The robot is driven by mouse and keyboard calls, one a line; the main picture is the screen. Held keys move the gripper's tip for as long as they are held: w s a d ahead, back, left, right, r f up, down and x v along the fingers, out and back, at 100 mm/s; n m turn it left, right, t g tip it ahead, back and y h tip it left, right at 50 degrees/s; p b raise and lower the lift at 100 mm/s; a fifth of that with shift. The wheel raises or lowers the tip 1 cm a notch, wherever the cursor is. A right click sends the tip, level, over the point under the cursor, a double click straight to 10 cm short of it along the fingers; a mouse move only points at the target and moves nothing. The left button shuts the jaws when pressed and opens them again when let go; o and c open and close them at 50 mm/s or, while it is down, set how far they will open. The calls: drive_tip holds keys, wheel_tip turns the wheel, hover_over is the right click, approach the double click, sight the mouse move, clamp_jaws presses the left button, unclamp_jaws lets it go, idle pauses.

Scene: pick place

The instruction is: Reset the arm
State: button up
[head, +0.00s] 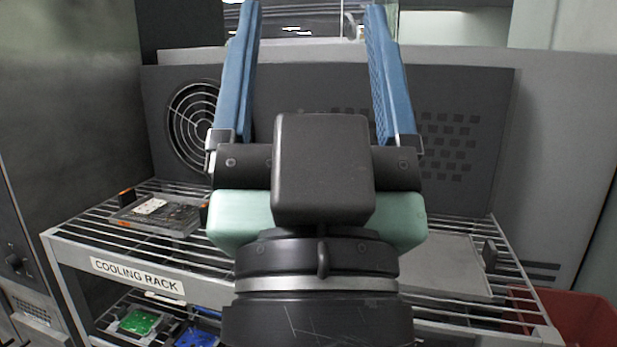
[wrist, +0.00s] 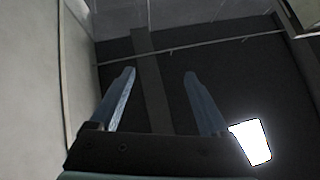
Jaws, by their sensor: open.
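My gripper (head: 312,25) is raised in front of the cooling rack in the head view, with its two blue fingers pointing up and spread wide apart. Nothing is between the fingers. In the wrist view the gripper (wrist: 160,77) is also open and empty, facing a dark upper area with a bright light panel (wrist: 250,142) at the right. My wrist hides the middle of the rack in the head view.
The wire cooling rack (head: 75,237) holds a dark tray-like part (head: 158,214) at left and a flat grey plate (head: 448,264) at right. Green (head: 140,322) and blue (head: 196,338) boards lie on the lower shelf. A red bin (head: 585,318) stands at lower right. A grey vented panel (head: 480,130) rises behind.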

wheel_tip(320, 180, up, 22)
drive_tip(key=s+p, duration=0.1)
drive_tip(key=p, duration=1.9)
drive_tip(key=shift+a, duration=0.2)
